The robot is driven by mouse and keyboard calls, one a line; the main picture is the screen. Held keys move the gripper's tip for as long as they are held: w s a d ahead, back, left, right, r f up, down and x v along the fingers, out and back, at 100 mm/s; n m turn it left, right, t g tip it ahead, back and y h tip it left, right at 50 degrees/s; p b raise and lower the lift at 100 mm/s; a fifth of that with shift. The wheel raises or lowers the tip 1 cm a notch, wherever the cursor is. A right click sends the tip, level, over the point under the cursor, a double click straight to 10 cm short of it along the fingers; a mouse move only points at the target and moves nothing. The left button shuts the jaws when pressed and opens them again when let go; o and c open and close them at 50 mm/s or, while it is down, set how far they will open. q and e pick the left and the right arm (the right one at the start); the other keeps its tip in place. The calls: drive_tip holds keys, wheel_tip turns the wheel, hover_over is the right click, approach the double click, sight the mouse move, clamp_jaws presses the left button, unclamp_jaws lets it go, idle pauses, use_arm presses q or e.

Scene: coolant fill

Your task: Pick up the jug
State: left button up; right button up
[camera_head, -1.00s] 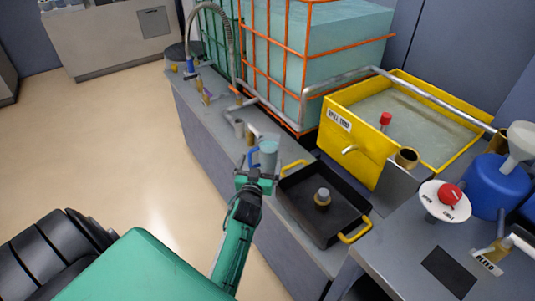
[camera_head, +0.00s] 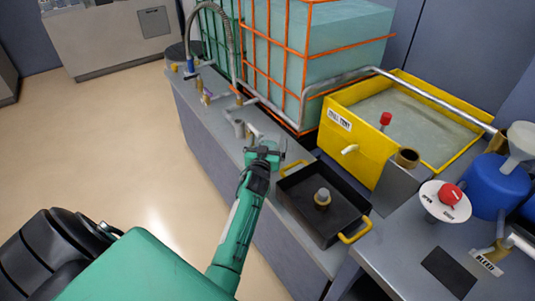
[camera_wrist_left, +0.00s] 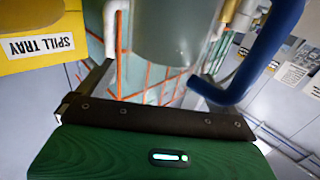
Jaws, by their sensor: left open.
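The jug (camera_wrist_left: 175,30) is a grey-green, see-through cylinder with a thick blue handle (camera_wrist_left: 262,55) in the left wrist view. It fills the space ahead of my left gripper, and its handle is to the right in that view. In the head view my left gripper (camera_head: 265,146) is over the grey bench beside the black tray and hides most or all of the jug. The gripper is open. I cannot tell whether its fingers touch the jug. My right gripper is out of view.
A black tray (camera_head: 295,205) with yellow handles holds a small brass-and-grey fitting. The yellow spill tray (camera_head: 358,147) stands behind it. An orange-caged tank (camera_head: 320,70) and pipes line the bench back. A red-knobbed valve (camera_head: 450,194) is at right. Open floor lies left.

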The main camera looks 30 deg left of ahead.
use_arm(q)
drive_tip(key=c, duration=1.9)
drive_tip(key=shift+r, duration=0.15)
